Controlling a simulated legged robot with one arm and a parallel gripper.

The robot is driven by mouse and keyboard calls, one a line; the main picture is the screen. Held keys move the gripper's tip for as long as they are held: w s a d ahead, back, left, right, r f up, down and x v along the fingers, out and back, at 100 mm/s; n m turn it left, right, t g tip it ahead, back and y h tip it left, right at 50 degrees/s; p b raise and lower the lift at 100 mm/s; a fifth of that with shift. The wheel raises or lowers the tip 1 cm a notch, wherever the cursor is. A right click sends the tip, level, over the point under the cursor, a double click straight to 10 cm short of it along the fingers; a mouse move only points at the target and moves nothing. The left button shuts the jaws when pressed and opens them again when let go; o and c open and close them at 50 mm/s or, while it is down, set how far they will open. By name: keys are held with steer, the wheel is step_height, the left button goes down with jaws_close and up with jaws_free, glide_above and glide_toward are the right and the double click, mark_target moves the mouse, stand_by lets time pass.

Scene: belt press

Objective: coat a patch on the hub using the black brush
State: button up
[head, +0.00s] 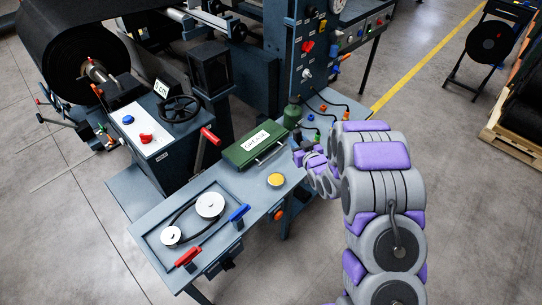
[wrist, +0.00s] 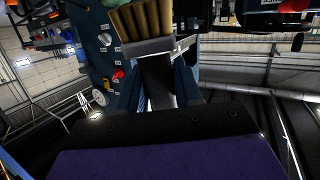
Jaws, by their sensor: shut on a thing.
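My gripper (wrist: 160,92) is shut on the dark handle of the black brush (wrist: 157,76). In the wrist view the brush points up the picture, with a metal ferrule and tan bristles at the top edge. A pale green surface (wrist: 119,2) shows just behind the bristle tips; I cannot tell whether they touch. In the head view my gripper (head: 301,153) is at the bench's far right end, close to a green bottle-like container (head: 293,114). The brush is too small to make out there. I cannot tell which part is the hub; two white pulleys (head: 209,205) with a belt lie on the bench.
The bench (head: 150,205) carries a green labelled box (head: 253,143), a yellow button (head: 276,180), and red (head: 188,257) and blue (head: 240,213) handles. A control panel (head: 316,45) with knobs and cables rises behind my gripper.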

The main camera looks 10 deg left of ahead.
steer(key=s+a+f+n+g+y, duration=0.1)
steer(key=a+f+n+g+y, duration=0.15)
steer(key=a+f, duration=0.65)
steer(key=f+b, duration=0.3)
steer(key=shift+a+f+g+h, duration=0.25)
steer(key=shift+a+h, duration=0.1)
steer(key=shift+d, duration=0.95)
steer(key=shift+a+f, duration=0.25)
steer(key=shift+a, duration=0.9)
steer(key=shift+d, duration=0.95)
steer(key=shift+a+f, duration=0.25)
steer(key=shift+a, duration=0.5)
steer(key=shift+d+r, duration=0.2)
steer(key=shift+d, duration=0.35)
step_height(320, 180, up, 7)
steer(key=p, duration=0.3)
steer(key=shift+a+f, duration=0.15)
steer(key=shift+a, duration=0.2)
